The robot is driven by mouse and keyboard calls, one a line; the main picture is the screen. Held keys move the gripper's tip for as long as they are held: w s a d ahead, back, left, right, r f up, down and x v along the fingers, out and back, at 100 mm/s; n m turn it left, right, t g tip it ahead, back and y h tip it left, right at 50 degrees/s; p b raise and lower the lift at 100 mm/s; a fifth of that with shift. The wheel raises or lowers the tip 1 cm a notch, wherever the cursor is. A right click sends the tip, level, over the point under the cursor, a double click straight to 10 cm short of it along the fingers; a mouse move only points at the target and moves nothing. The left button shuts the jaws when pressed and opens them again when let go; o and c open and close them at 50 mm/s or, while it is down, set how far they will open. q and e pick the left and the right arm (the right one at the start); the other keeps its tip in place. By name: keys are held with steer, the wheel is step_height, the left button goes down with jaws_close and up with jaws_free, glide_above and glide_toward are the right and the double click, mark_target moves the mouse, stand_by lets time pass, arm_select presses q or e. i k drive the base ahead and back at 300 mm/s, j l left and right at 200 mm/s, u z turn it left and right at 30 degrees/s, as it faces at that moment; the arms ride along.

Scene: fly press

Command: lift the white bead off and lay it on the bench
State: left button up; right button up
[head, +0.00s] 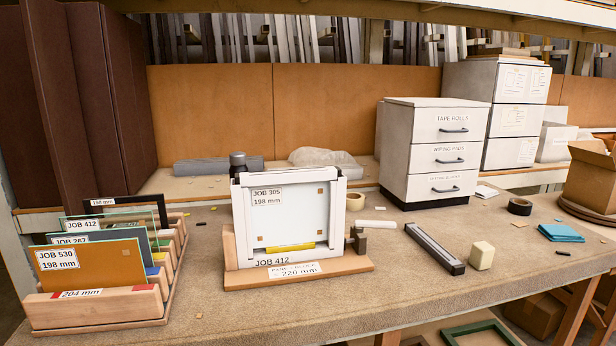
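A white frame (236,225) stands nearly upright in a wooden block (347,268) labelled "PANEL BLOCK 220 mm". It holds a pale panel (300,215) labelled "JOB 305 198 mm"; the frame's lower rail reads "JOB 412". A yellow strip (290,247) lies along the panel's lower edge. White strips border the panel; I cannot tell for certain which one is the white bead. A separate short white strip (376,224) lies flat on the bench (400,290), right of the frame. Neither of my grippers is in view.
A wooden rack (95,310) with several labelled panels stands at left. A dark clamp-like piece (358,240) sits at the block's right end. A dark bar (434,248), cream block (481,256) and blue cloth (561,232) lie at right. The bench front between block and bar is mostly clear.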

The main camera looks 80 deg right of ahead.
mark_target(287, 176)
steer(key=z, duration=2.6)
steer(key=i+j+z, duration=0.2)
steer(key=i+j, duration=0.6)
steer(key=j, duration=0.1)
